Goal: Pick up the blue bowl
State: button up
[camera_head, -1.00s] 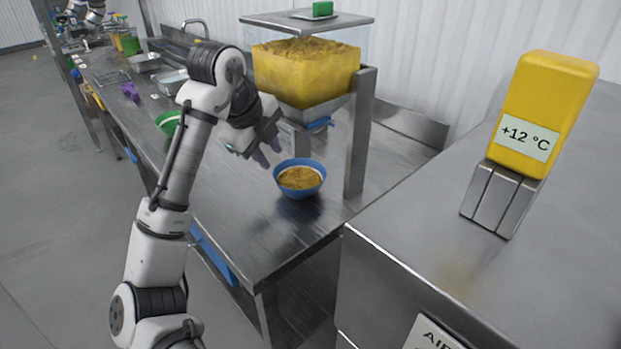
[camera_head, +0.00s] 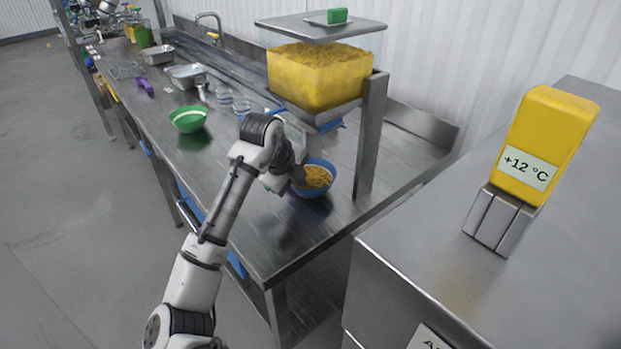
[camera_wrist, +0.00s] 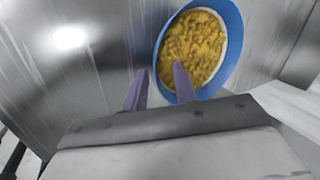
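The blue bowl (camera_head: 329,188) stands upright on the steel table, filled with yellow-brown grain. My gripper (camera_head: 300,176) is at its left side in the head view, where the wrist hides the fingers. In the wrist view, my gripper (camera_wrist: 160,82) is open with two purple fingers apart. The right finger overlaps the inside of the blue bowl (camera_wrist: 233,50), in front of the grain, and the left finger is outside the rim. The rim passes between the fingers. I cannot tell whether either finger touches the bowl.
A dispenser full of yellow grain (camera_head: 318,80) stands behind the bowl, with a steel post (camera_head: 370,140) close at its right. A green bowl (camera_head: 188,119) and steel pans (camera_head: 186,77) are farther left. A steel cabinet (camera_head: 430,250) with a yellow thermometer (camera_head: 545,135) is at the right.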

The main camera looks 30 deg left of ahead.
grip_shut()
dwell(0.5)
